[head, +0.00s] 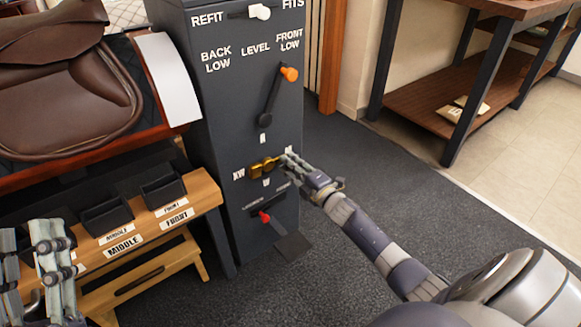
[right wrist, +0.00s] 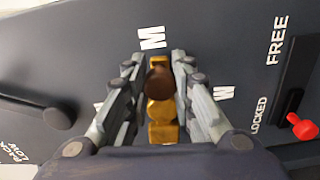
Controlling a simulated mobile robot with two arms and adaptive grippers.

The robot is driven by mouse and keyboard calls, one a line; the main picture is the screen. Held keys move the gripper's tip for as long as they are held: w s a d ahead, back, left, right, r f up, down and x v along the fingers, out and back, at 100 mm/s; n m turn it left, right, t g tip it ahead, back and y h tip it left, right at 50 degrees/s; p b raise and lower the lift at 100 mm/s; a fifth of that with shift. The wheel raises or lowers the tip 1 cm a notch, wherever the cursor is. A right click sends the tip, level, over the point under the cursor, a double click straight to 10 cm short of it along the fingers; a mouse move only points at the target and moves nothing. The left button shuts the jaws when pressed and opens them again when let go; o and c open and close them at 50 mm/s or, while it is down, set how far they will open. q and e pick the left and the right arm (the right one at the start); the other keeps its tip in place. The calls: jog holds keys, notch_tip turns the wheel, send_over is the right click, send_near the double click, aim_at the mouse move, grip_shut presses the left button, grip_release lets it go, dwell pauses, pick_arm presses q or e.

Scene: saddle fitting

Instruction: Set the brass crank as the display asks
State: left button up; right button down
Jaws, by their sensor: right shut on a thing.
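The brass crank (head: 264,166) is on the front of the dark grey cabinet (head: 225,130), below the long lever. It points to the right in the head view, with short white labels around it. My right gripper (head: 286,160) is shut on it. In the right wrist view the fingers (right wrist: 160,100) stand on both sides of the crank (right wrist: 160,110), whose brown knob shows between them. My left gripper (head: 40,255) is at the lower left, apart from the cabinet, its fingers spread and empty. No display screen is readable in these views.
An orange-knobbed lever (head: 272,95) points up toward FRONT LOW. A white knob (head: 260,12) sits between REFIT and FITS. A red-knobbed lever (head: 265,217) is below the crank. A brown saddle (head: 65,75) and a wooden stand (head: 200,195) with bins are left. Floor is clear right.

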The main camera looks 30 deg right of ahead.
jog(key=shift+r+n, duration=0.15)
jog(key=shift+n, duration=0.25)
jog(key=c, duration=1.3)
grip_release()
jog(key=shift+a, duration=0.1)
jog(key=s, duration=0.8)
jog(key=s+d, duration=0.1)
jog(key=s, duration=0.3)
